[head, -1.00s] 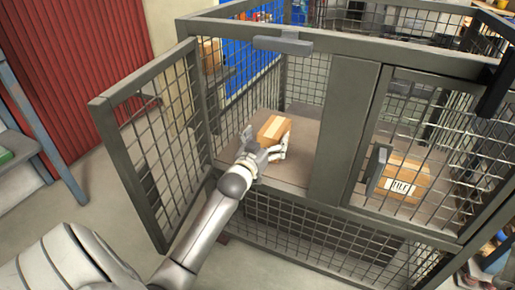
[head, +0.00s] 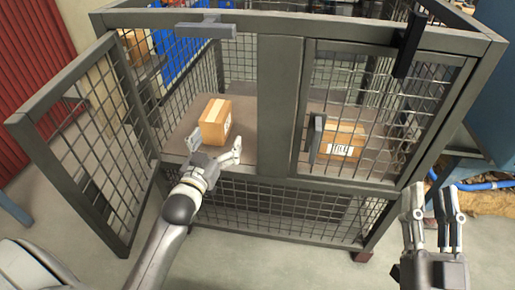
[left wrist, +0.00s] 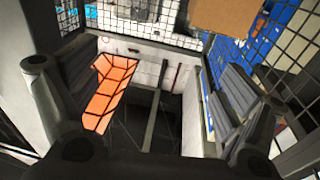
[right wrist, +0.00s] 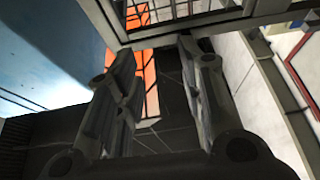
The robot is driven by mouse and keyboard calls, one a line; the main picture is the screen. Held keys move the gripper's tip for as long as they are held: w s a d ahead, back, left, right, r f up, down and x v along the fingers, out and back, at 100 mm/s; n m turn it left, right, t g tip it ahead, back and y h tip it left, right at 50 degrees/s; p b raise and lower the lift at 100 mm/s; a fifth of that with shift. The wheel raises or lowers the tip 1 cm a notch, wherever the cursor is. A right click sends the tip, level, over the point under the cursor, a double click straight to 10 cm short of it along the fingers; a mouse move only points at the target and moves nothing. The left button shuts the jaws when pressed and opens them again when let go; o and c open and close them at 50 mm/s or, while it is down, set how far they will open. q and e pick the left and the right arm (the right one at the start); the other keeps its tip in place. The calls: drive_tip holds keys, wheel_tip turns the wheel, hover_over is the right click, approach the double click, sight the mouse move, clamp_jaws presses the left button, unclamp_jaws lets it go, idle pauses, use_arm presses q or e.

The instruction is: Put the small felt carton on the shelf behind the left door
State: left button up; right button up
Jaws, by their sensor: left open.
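A small brown carton (head: 217,122) with a lighter tape stripe stands on the shelf (head: 180,138) behind the open left door (head: 85,140) of the mesh cage. Its lettering is not readable. My left gripper (head: 217,150) is open just in front of the carton, at the shelf's front edge. One finger overlaps the carton's lower left in the picture; I cannot tell whether it touches. The left wrist view shows a brown carton face (left wrist: 226,15) beyond the spread fingers. My right gripper (head: 432,215) is open and empty, outside the cage at the right.
Another carton (head: 345,138) with a white label sits behind the shut right door (head: 375,110). A solid post (head: 278,110) divides the two openings. The left door swings out beside my left arm. Free floor lies before the cage.

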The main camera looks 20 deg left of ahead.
use_arm(q)
drive_tip(key=s+d+r+m+t+h, duration=0.1)
drive_tip(key=s+d+r+h, duration=0.1)
drive_tip(key=s+d+r, duration=0.2)
drive_tip(key=s+d+r+m+t+h, duration=0.1)
drive_tip(key=s+d+r+h, duration=0.2)
drive_tip(key=d, duration=0.7)
drive_tip(key=s+d+r+m+t+h, duration=0.1)
drive_tip(key=s+d+r+m+h, duration=0.1)
drive_tip(key=s+d+r, duration=0.3)
wheel_tip(320, 180, up, 2)
drive_tip(key=shift+s+d+t+h, duration=0.25)
drive_tip(key=shift+d+h, duration=0.35)
drive_tip(key=shift+d, duration=0.3)
drive_tip(key=shift+w, duration=0.15)
